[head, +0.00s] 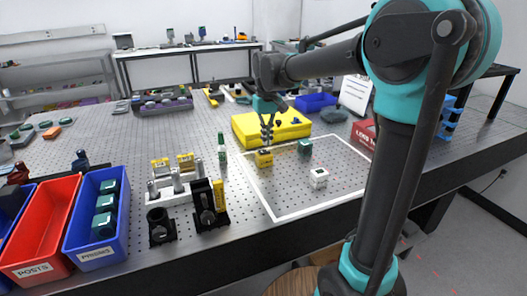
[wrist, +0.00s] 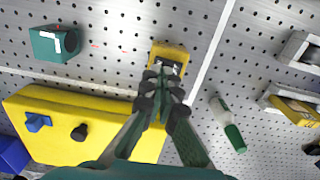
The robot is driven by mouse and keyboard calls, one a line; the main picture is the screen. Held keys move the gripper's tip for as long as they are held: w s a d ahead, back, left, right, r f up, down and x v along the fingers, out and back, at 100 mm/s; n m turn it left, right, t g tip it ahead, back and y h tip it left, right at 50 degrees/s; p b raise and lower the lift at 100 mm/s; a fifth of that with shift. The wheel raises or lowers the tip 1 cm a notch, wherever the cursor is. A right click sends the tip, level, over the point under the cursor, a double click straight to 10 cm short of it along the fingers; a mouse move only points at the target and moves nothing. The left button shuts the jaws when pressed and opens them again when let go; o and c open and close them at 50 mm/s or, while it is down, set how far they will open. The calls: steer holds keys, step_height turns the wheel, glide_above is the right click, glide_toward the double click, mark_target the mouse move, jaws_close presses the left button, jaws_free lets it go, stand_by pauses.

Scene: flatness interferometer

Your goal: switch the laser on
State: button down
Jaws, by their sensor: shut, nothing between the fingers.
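My gripper (head: 267,137) is shut and empty, pointing down above a small yellow block (head: 264,159) with a dark top. In the wrist view my fingertips (wrist: 164,75) overlap the near part of this yellow block (wrist: 168,52); I cannot tell whether they touch it. A large flat yellow box (head: 245,128) lies just behind the gripper. In the wrist view the box (wrist: 55,110) carries a blue knob (wrist: 38,121) and a black knob (wrist: 80,132). No label shows which thing is the laser.
Mounts with black holders (head: 207,205) stand nearer. Red (head: 42,220) and blue (head: 75,228) bins are at front left.

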mark_target(267, 151)
steer(key=shift+r, duration=2.3)
steer(key=shift+s, duration=0.1)
